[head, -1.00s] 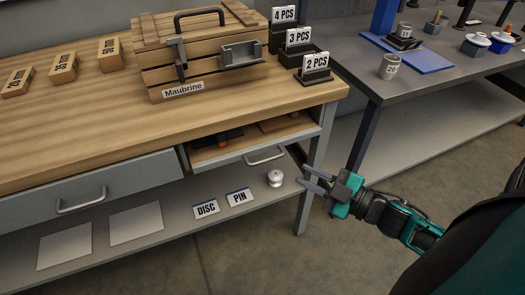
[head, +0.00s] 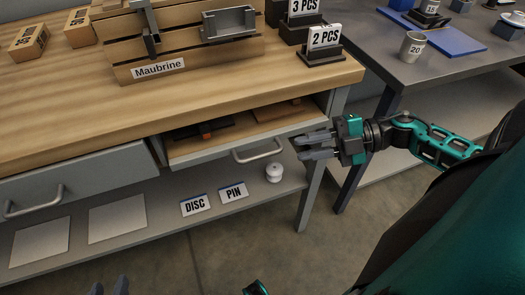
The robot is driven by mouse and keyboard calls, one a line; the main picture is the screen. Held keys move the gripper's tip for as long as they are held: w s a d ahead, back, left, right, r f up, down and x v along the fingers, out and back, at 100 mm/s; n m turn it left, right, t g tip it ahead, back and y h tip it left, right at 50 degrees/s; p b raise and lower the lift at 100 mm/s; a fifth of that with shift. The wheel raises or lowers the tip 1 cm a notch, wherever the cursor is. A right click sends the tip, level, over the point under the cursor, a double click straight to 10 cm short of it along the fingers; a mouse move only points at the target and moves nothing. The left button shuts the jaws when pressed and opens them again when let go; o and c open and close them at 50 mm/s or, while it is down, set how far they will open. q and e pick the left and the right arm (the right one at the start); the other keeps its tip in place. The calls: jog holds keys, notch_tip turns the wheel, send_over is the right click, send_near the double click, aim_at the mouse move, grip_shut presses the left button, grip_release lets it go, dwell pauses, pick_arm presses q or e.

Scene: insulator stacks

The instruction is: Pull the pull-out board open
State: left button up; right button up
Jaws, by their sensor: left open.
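The pull-out board (head: 215,151) is under the right part of the wooden bench top. It has a grey front edge and a wooden surface, and it stands partly out. Its metal bar handle (head: 258,150) is on the front. My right gripper (head: 296,148) is open and empty, just right of the handle, with its fingers pointing left toward it. I see a gap between fingers and handle. Only the fingertips of my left gripper (head: 109,288) show at the bottom edge. They are apart, and the rest is out of frame.
A closed grey drawer (head: 80,185) with its own handle is at left. Dark items (head: 205,128) lie on the board. The lower shelf holds DISC (head: 195,205) and PIN (head: 233,192) signs and a white insulator piece (head: 274,172). A dark table (head: 455,65) stands right. Floor in front is clear.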

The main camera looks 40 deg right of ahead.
aim_at(270, 155)
jog(key=b+x, duration=0.1)
jog(key=x, duration=0.9)
jog(key=shift+b, duration=0.35)
grip_shut()
